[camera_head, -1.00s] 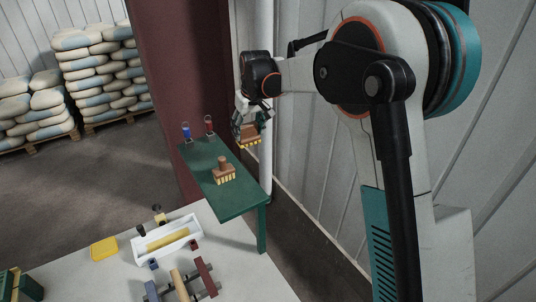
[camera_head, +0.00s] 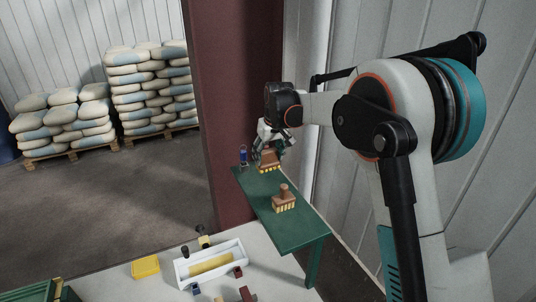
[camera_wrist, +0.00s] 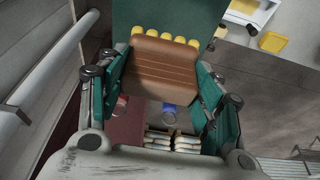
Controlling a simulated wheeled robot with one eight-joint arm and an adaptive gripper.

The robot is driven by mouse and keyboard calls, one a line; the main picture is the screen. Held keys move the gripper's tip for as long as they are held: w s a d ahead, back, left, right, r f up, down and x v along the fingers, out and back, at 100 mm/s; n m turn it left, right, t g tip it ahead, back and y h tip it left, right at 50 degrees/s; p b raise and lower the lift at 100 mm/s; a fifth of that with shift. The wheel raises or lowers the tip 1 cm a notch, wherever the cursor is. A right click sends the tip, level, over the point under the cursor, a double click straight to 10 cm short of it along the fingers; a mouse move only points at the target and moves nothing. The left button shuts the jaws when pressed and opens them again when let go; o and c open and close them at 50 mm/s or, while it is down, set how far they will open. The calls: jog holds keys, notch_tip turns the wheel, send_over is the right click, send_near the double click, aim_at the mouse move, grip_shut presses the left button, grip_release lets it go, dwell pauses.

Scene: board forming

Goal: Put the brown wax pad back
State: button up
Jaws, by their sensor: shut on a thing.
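My gripper (camera_head: 271,148) is shut on a brown pad (camera_head: 269,160) with a row of yellow pieces along its lower edge. It holds the pad at the far end of the green table (camera_head: 262,184); I cannot tell whether the pad touches the tabletop. In the wrist view the brown pad (camera_wrist: 165,72) sits between the two fingers, yellow pieces toward the top.
A blue item (camera_head: 243,156) stands at the table's far left corner. A white worktable in front bears a white tray (camera_head: 238,259) and a yellow block (camera_head: 145,267). A white wall closes the right side. Stacked sacks (camera_head: 150,85) stand far back left.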

jog(key=shift+f+b, duration=3.1)
jog(key=shift+f, duration=0.9)
jog(key=shift+f, duration=0.3)
jog(key=o, duration=1.3)
jog(key=shift+c, duration=0.2)
jog(key=shift+o, duration=0.2)
jog(key=shift+o, duration=1.3)
jog(key=shift+r, duration=0.1)
jog(key=v, duration=1.2)
